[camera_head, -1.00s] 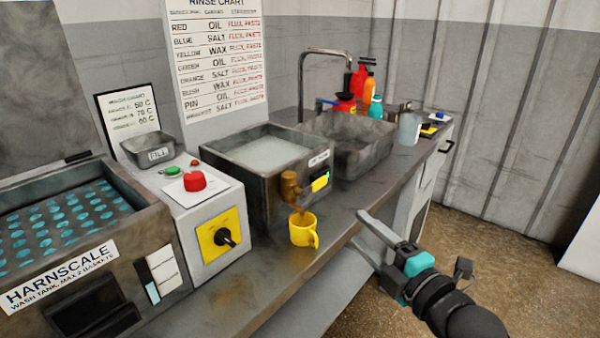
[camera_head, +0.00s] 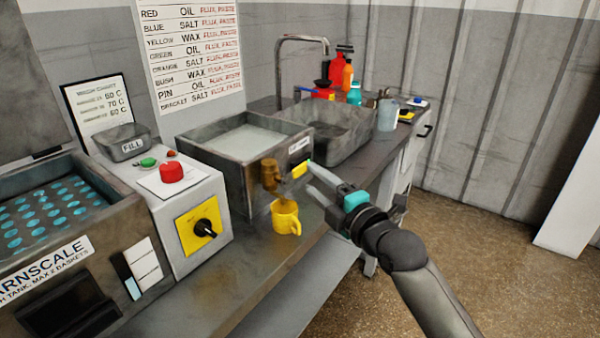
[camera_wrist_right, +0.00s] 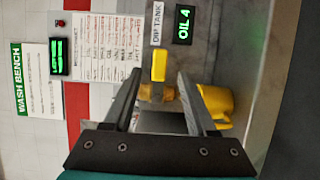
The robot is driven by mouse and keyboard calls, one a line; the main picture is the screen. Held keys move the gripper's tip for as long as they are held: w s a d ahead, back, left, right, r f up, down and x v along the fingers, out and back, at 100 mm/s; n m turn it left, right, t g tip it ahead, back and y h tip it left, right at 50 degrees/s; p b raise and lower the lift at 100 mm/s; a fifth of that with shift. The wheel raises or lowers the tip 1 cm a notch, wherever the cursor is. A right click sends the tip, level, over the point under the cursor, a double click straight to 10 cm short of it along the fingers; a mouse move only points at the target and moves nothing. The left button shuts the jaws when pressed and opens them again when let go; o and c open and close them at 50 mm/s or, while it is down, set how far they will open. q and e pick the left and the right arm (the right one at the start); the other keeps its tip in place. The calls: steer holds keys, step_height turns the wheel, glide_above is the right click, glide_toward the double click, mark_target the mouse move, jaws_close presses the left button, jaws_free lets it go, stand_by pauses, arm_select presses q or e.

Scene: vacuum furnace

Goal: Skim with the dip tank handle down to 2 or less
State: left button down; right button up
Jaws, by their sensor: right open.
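The dip tank (camera_head: 222,178) is a grey metal box of pale liquid on the bench. Its yellow handle (camera_head: 301,170) is on the front face; it also shows in the right wrist view (camera_wrist_right: 158,66), beside a brass tap (camera_wrist_right: 158,92). A display (camera_wrist_right: 184,24) there reads "OIL 4". A yellow mug (camera_head: 286,218) stands under the tap. My right gripper (camera_head: 313,180) is open and empty, just in front of the handle. In the wrist view the handle lies between the fingers' lines, beyond the tips; no contact is visible. My left gripper is out of view.
Left of the tank are a control box (camera_head: 185,215) with a red button and black knob, and the wash tank (camera_head: 130,262). A sink (camera_head: 345,135) and several bottles stand behind to the right. The mug is close below my right fingers.

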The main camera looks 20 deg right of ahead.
mark_target(301, 171)
steer(key=x, duration=0.4)
steer(key=shift+w+a+b, duration=0.2)
steer(key=shift+w+b, duration=0.1)
steer(key=shift+b, duration=0.1)
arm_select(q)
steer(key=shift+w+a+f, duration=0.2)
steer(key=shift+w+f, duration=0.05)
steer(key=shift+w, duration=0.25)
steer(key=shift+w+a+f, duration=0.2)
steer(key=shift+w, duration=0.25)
arm_select(e)
steer(key=shift+w+a, duration=0.2)
steer(key=shift+w, duration=0.5)
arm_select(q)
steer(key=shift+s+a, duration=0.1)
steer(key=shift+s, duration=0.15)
arm_select(e)
jaws_close()
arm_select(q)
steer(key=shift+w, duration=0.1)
